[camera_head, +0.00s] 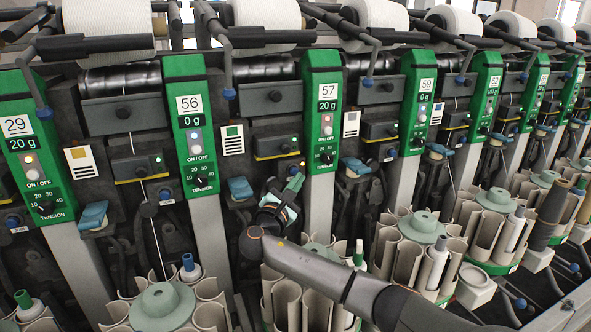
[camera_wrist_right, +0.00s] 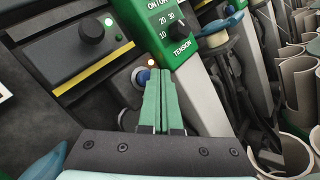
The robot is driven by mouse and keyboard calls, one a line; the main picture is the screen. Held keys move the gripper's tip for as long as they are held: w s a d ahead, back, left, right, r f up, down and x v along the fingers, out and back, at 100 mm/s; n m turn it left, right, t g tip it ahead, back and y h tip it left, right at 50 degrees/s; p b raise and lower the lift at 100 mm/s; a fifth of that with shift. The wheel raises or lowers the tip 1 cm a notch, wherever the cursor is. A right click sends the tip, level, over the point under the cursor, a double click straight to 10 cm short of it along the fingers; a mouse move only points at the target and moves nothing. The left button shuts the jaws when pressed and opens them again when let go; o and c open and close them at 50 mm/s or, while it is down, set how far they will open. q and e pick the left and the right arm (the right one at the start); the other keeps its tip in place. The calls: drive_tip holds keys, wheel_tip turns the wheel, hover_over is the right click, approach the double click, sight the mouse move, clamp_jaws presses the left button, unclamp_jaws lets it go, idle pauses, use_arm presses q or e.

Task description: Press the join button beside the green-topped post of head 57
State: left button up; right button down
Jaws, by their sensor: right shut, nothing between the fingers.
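The green-topped post (camera_head: 322,110) of head 57 carries a "57" label and a "20 g" display; its lower dial part also shows in the wrist view (camera_wrist_right: 172,30). The join button (camera_wrist_right: 143,77) is a blue knob on a metal plate left of the post, with a glowing reddish lamp (camera_wrist_right: 150,62) just above it. My right gripper (camera_head: 296,181) is shut and empty, below the left side of the post's dial. In the wrist view the green fingertips (camera_wrist_right: 158,73) are right beside the button and partly cover its plate. I cannot tell whether they touch it. My left gripper is not in view.
Head 56's post (camera_head: 188,125) stands to the left, head 59's post (camera_head: 418,100) to the right. A black box with a knob and yellow stripe (camera_head: 277,146) sits above the button. Bobbin carousels (camera_head: 410,250) stand below, close to my right arm.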

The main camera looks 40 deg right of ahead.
drive_tip(key=shift+s, duration=0.25)
drive_tip(key=s+p, duration=0.1)
drive_tip(key=s+a+p, duration=0.1)
drive_tip(key=s+p, duration=0.2)
drive_tip(key=shift+s+a+p, duration=0.3)
drive_tip(key=shift+s, duration=0.1)
idle(0.8)
